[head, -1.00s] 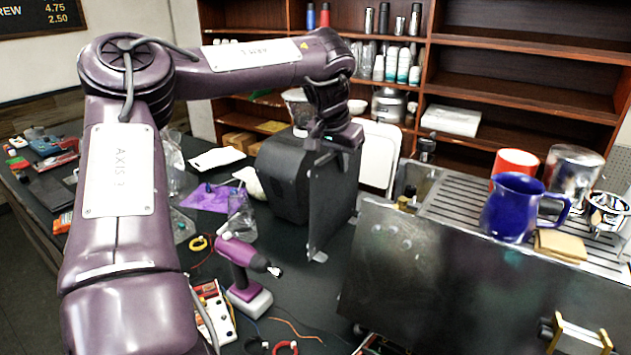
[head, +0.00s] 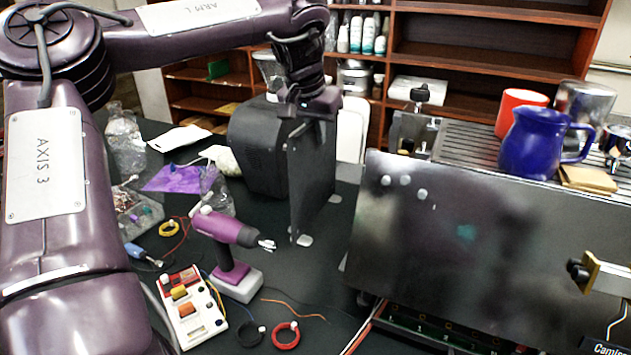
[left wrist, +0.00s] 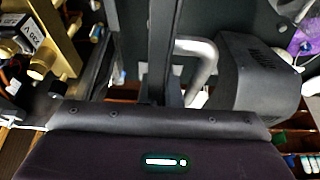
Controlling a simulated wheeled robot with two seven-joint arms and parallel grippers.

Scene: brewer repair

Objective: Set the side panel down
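The side panel (head: 314,172) is a flat dark grey plate. It stands upright between the black box and the metal machine. My left gripper (head: 313,108) is above it and shut on its top edge; the fingertips are partly hidden. Small pale tabs (head: 304,240) show at its lower edge, close to the dark tabletop (head: 330,280). I cannot tell whether the panel touches the table. In the left wrist view the panel (left wrist: 160,45) shows nearly edge-on beyond the gripper body. My right gripper is not in view.
A black rounded box (head: 258,150) stands just left of the panel. The brewer (head: 450,250), with a blue jug (head: 535,143) on top, is to the right.

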